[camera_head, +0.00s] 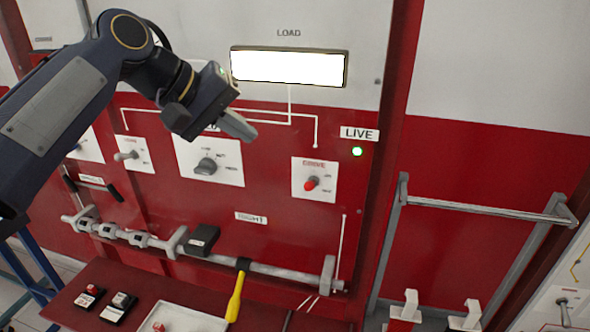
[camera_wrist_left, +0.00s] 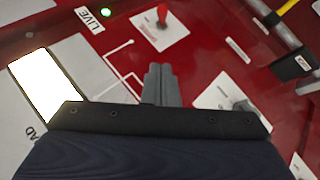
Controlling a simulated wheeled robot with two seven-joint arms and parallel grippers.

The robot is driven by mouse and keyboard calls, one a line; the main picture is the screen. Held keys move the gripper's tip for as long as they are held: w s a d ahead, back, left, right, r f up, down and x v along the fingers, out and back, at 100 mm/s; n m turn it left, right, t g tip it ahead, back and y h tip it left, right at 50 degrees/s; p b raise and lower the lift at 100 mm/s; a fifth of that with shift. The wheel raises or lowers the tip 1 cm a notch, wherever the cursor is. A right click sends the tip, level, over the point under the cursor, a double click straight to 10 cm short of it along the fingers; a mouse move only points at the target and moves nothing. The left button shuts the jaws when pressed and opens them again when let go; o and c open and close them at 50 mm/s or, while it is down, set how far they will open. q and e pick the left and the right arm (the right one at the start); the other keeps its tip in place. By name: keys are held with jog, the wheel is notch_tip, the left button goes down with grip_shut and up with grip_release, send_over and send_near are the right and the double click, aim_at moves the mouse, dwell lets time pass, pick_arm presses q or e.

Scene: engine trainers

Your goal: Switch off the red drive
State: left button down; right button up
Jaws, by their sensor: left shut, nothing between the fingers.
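The red drive switch (camera_head: 311,183) is a small red lever on a white plate marked DRIVE, right of centre on the red panel. It also shows at the top of the left wrist view (camera_wrist_left: 162,15). My left gripper (camera_head: 240,128) is shut and empty, in front of the panel, up and left of the red switch and apart from it. Its closed fingers show in the left wrist view (camera_wrist_left: 161,84), pointing toward the panel below the red switch's plate. My right gripper is not in view.
A black rotary selector (camera_head: 206,166) and a grey lever switch (camera_head: 126,156) sit left of the red switch. A green LIVE lamp (camera_head: 357,151) is lit. A lit display (camera_head: 289,67) is above. A horizontal shaft (camera_head: 280,271) and a yellow-handled tool (camera_head: 235,297) are below.

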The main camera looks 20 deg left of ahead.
pick_arm(q)
send_near(294, 172)
jog(key=d, duration=0.2)
jog(key=d+f, duration=0.1)
jog(key=d, duration=0.1)
jog(key=shift+w+p, duration=0.3)
jog(key=shift+p, duration=0.1)
jog(key=shift+s+d+f, duration=0.25)
jog(key=shift+d+f, duration=0.35)
jog(key=shift+s+d+f, duration=0.2)
jog(key=shift+d+f, duration=0.4)
jog(key=f+t+b, duration=0.1)
jog(key=b, duration=0.4)
jog(key=s+m+t+b, duration=0.1)
jog(key=t+b, duration=0.1)
jog(key=b, duration=0.3)
jog(key=s+f+t+h+b, duration=0.1)
jog(key=t+b, duration=0.1)
jog(key=b, duration=0.3)
jog(key=shift+f+m, duration=0.4)
